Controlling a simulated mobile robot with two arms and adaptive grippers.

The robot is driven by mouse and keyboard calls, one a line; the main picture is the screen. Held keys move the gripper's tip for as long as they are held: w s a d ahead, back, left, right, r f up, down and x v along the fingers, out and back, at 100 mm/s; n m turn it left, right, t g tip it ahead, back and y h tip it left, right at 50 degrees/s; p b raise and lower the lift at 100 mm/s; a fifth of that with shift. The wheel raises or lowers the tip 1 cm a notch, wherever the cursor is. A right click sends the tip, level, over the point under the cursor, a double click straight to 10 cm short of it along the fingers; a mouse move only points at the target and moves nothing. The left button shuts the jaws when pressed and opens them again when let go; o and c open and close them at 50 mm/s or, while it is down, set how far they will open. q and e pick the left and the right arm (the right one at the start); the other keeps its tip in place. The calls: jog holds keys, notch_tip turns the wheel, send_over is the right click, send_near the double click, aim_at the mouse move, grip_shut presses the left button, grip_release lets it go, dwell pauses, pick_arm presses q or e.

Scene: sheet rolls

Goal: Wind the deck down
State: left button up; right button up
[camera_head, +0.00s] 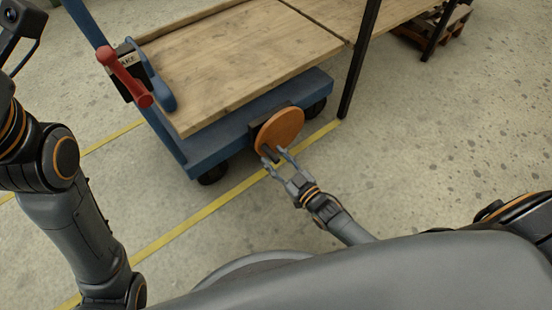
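The cart's wooden deck (225,58) sits above a blue frame (215,148) on dark wheels. An orange crank wheel (280,128) is mounted on the frame's near side, with a short dark handle (271,154) low on its face. My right gripper (273,157) is at the handle, its two fingers apart with the handle's end between or just behind the tips. I cannot tell whether they touch it. My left arm (75,225) rises at the left edge; its gripper fingers are not visible.
A red lever (125,77) stands beside a dark labelled plate at the deck's left end. A wooden table (345,18) with black legs (358,65) adjoins the deck. A pallet (432,30) lies behind. Yellow lines (205,212) cross the speckled floor, which is open at right.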

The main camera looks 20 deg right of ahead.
grip_shut()
jog(key=shift+r, duration=0.1)
